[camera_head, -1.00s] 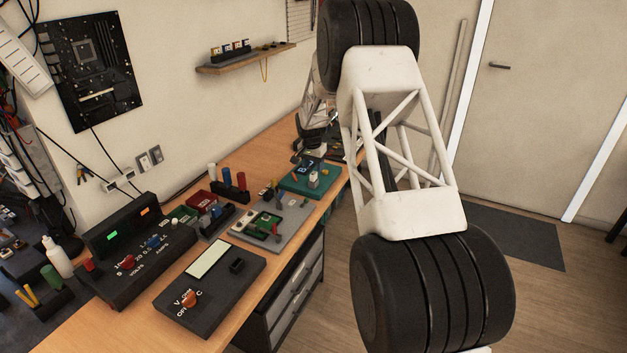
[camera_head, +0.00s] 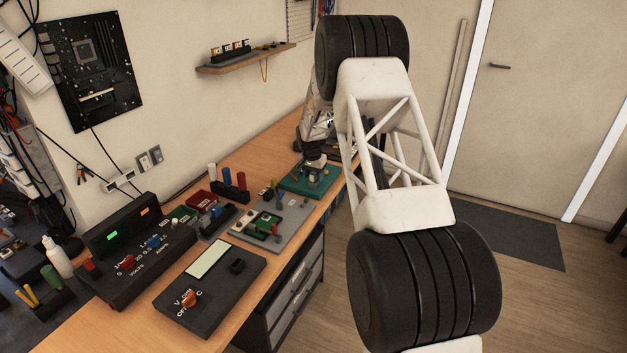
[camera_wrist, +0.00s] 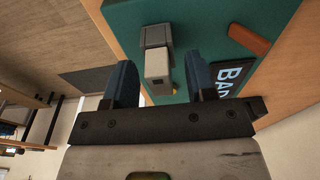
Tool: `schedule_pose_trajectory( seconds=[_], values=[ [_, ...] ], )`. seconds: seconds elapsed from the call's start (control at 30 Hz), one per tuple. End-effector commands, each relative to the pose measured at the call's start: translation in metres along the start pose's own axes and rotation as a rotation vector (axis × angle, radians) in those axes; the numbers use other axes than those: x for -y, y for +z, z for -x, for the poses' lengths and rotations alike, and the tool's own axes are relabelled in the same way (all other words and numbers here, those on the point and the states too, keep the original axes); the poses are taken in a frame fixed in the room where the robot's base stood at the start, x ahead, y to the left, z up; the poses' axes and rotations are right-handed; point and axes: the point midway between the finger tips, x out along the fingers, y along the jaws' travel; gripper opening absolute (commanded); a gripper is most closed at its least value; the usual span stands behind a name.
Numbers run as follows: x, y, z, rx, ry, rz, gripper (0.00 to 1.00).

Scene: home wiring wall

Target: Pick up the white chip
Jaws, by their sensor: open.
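The white chip (camera_wrist: 157,66) is a pale block standing on the teal board (camera_wrist: 115,18). In the wrist view it lies between the two blue fingers of my gripper (camera_wrist: 160,82), with a gap on each side. My gripper is open and holds nothing. In the head view my gripper (camera_head: 314,168) is low over the teal board (camera_head: 292,183) at the far part of the bench. There the chip is mostly hidden by the fingers.
An orange-brown piece (camera_wrist: 249,39) and a dark label (camera_wrist: 235,77) sit on the board beside the right finger. A grey board (camera_head: 287,222) with small parts lies nearer on the bench. A black meter (camera_head: 212,291) lies at the front.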

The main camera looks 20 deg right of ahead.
Motion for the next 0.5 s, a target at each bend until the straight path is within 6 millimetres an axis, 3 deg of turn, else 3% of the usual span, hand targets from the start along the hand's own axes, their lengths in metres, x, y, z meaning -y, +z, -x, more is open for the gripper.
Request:
schedule_pose_trajectory(
  seconds=[0.2,0.5],
  values=[
    [0.0000,0.0000,0.0000,0.000,0.000,0.000,0.51],
    [0.0000,0.0001,0.0001,0.000,0.000,0.000,0.05]
  ],
)
